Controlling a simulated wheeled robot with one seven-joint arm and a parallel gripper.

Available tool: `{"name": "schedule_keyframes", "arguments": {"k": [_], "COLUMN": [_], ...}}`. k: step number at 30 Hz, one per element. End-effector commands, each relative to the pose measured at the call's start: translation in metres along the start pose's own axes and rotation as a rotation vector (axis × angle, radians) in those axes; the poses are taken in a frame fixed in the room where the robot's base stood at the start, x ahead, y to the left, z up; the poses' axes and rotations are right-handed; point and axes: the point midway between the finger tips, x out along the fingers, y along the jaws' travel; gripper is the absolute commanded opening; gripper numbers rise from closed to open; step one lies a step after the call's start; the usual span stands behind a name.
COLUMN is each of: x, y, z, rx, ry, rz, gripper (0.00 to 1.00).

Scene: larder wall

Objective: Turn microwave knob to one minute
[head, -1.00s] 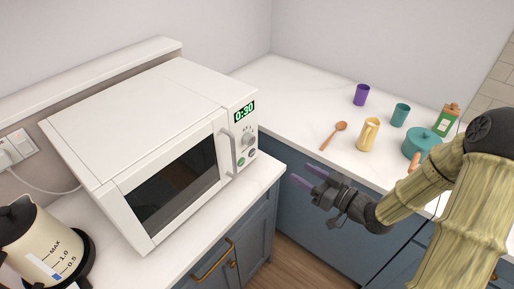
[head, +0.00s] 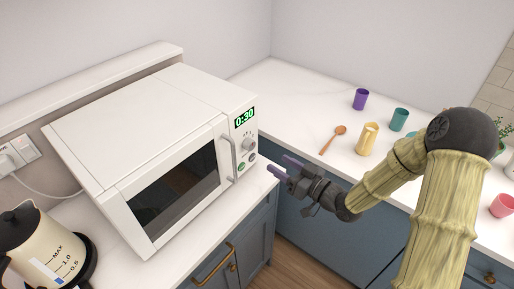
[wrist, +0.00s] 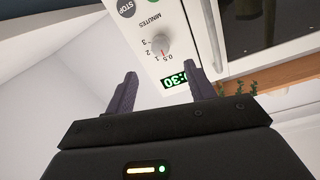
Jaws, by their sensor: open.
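The white microwave (head: 150,120) stands on the counter, its door closed. Its green display (head: 245,117) reads 0:30 and shows upside down in the wrist view (wrist: 175,79). The round knob (head: 247,144) is below the display. In the wrist view the knob (wrist: 160,44) has a red pointer mark near the 0.5 and 1 labels under "MINUTES". My gripper (head: 282,166) is open and empty, to the right of the control panel and apart from it. In the wrist view the knob shows beyond and between the two fingers (wrist: 164,88).
The microwave's vertical door handle (head: 230,158) is just left of the panel. Buttons (head: 241,161) sit under the knob. A kettle (head: 38,245) stands at the left. A wooden spoon (head: 333,139), yellow jug (head: 367,139) and cups are on the right counter.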

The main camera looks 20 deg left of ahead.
Motion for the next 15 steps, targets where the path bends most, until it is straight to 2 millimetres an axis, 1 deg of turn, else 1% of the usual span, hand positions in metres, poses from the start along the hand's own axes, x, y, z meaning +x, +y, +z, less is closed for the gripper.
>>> {"name": "schedule_keyframes", "arguments": {"k": [1, 6, 12, 15], "x": [0.010, 0.040, 0.075, 0.088], "y": [-0.002, -0.002, -0.002, -0.001], "z": [-0.002, -0.002, -0.002, -0.001], "rx": [0.000, 0.000, 0.001, -0.001], "ry": [0.000, 0.001, 0.001, 0.000], "rz": [-0.004, -0.004, -0.002, -0.002], "gripper": [0.54, 0.54, 0.54, 0.54]}}
